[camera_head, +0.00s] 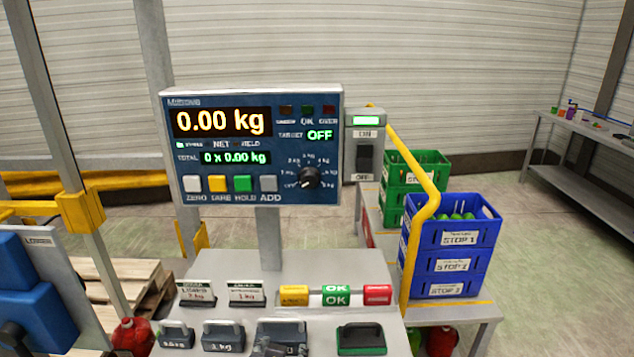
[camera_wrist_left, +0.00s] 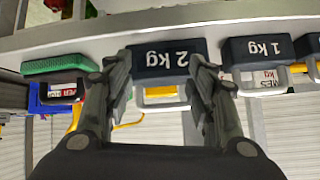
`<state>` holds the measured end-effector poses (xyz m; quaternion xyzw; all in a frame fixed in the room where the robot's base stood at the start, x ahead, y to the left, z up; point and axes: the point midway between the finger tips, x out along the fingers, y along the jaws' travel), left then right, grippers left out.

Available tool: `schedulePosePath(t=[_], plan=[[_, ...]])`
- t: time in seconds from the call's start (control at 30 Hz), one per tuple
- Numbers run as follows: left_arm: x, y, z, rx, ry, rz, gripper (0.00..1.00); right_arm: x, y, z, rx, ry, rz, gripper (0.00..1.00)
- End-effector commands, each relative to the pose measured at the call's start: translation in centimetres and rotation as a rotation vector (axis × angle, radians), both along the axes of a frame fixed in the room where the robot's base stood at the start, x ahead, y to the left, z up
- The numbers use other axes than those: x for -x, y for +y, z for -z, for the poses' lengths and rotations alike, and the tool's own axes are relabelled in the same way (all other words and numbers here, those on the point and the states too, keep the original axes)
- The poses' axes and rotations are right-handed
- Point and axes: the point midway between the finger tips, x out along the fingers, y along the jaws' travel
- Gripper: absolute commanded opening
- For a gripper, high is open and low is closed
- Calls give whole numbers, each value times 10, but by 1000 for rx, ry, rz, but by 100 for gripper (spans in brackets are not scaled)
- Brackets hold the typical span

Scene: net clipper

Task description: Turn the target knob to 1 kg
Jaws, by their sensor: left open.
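The target knob (camera_head: 309,177) is a black dial at the lower right of the scale's blue panel (camera_head: 222,144). Its white mark points to the lower left, toward OFF, and the TARGET readout (camera_head: 320,135) shows OFF. The main display (camera_head: 222,121) reads 0.00 kg. My left gripper (camera_head: 280,347) shows at the bottom edge of the head view, well below the knob. In the left wrist view my left gripper (camera_wrist_left: 160,66) is open, its fingers on either side of the dark 2 kg weight (camera_wrist_left: 158,55). I cannot tell whether they touch it. My right gripper is not in view.
The 1 kg weight (camera_head: 223,336) and a green-topped block (camera_head: 361,339) flank the gripper on the bench. Two label cards and a red, green and yellow strip (camera_head: 336,295) stand behind. A switch box (camera_head: 364,146) adjoins the panel. Blue crates (camera_head: 452,265) stand right.

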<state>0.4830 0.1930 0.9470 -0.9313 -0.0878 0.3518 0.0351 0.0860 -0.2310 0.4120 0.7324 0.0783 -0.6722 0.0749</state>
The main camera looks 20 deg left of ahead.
Motion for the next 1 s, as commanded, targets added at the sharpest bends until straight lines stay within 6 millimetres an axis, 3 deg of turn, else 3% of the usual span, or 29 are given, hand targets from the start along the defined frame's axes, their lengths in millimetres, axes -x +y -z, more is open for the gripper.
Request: schedulePosePath(t=[0.27, 0.43, 0.5, 0.6, 0.73, 0.87, 1.0], plan=[[-55, -8, -85, -5, -243, -76, 51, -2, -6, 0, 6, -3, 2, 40], [-92, -21, -168, -10, -468, -126, 51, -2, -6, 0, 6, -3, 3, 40], [-103, -27, -205, -11, -565, -144, 51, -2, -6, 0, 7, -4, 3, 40], [-111, -34, -244, -11, -668, -161, 51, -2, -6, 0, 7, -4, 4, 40], [-115, -38, -267, -11, -727, -171, 51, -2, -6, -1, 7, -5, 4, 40], [-125, -34, -271, -16, -737, -172, 51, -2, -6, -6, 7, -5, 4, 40], [-147, -25, -273, -18, -735, -173, 51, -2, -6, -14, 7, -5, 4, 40]])
